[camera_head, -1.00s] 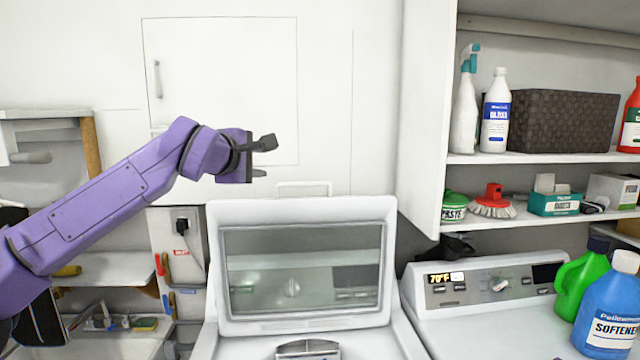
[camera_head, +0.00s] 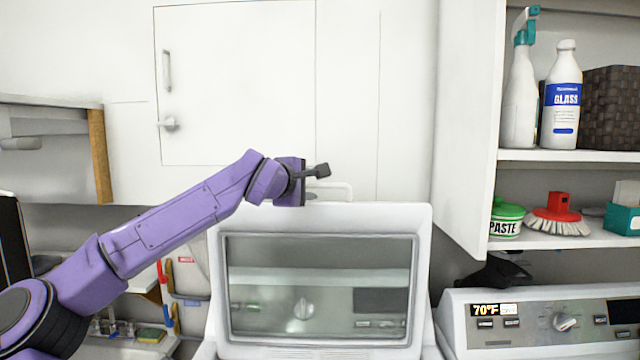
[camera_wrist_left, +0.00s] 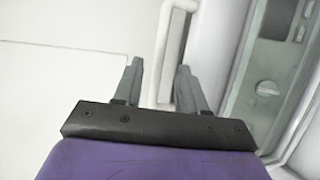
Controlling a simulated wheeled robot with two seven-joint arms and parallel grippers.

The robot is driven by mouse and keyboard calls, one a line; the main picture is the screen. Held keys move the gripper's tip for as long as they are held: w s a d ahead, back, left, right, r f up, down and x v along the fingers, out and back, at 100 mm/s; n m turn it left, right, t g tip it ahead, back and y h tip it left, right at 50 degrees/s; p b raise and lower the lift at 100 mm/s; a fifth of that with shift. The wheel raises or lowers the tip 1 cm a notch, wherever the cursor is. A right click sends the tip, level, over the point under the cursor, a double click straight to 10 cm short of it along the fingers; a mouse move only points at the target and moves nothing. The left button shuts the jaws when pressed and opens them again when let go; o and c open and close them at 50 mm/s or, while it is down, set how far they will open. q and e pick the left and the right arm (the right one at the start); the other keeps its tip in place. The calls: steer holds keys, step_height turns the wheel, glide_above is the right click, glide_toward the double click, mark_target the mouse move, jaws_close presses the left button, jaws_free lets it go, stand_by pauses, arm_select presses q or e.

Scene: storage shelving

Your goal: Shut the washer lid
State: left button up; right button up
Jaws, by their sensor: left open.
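The washer lid (camera_head: 421,262) stands raised, a white frame around a glass window (camera_head: 320,285) in the head view. A white handle bar (camera_head: 340,190) shows behind its top edge. The lid window shows at the right of that view. My right gripper is not in view.
A white cabinet (camera_head: 468,120) with open shelves stands at the right, holding bottles, a brush (camera_head: 558,215) and a paste tub (camera_head: 507,218). A second machine's control panel (camera_head: 560,322) is at the lower right. A wall panel (camera_head: 235,80) is behind.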

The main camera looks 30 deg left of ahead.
mark_target(317, 186)
arm_select(q)
steer(key=p+x, duration=0.2)
steer(key=x, duration=0.4)
jaws_close()
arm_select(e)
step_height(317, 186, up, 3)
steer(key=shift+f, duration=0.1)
